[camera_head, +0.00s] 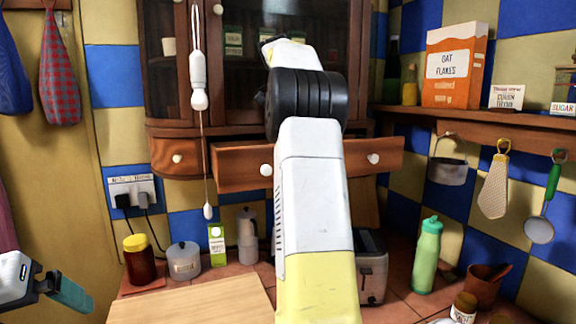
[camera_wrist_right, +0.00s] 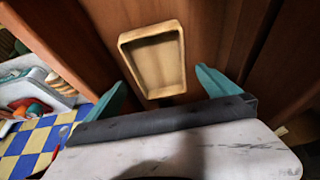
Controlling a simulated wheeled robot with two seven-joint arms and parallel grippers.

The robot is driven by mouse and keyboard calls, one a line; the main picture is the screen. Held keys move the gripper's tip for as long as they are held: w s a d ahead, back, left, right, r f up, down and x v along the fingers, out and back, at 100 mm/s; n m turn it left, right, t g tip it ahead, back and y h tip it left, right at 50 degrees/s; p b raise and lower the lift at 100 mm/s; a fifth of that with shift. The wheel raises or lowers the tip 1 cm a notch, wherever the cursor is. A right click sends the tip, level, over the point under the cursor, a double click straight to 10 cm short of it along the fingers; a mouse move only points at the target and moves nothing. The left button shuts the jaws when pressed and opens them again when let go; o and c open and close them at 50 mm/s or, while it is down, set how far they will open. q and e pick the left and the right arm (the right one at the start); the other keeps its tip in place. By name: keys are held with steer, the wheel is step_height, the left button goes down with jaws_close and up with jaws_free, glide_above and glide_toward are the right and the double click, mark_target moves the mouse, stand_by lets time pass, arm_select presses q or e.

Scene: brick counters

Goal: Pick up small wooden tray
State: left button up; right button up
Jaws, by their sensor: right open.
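The small wooden tray (camera_wrist_right: 158,66) is a pale, shallow rectangular tray, empty, lying against brown wood in the right wrist view. My right gripper (camera_wrist_right: 160,78) is open, with one teal finger to each side of the tray's near end. The fingers look apart from the tray, though the depth gap is hard to judge. In the head view my right arm reaches up towards the cabinet and hides its gripper; the tray does not show there. My left gripper (camera_head: 68,292) is at the lower left, far from the cabinet; its finger opening is unclear.
A wooden drawer (camera_head: 240,172) stands pulled out beneath the cabinet (camera_head: 165,85), behind my right arm. A hanging cord (camera_head: 203,150) is to its left. Below are a jar (camera_head: 139,262), a moka pot (camera_head: 247,235), a toaster (camera_head: 373,268) and a green bottle (camera_head: 427,257).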

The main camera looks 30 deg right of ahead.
steer(key=x, duration=0.5)
steer(key=shift+s, duration=0.1)
steer(key=shift+c, duration=0.4)
steer(key=c, duration=1.2)
steer(key=shift+o, duration=0.2)
step_height(320, 180, up, 10)
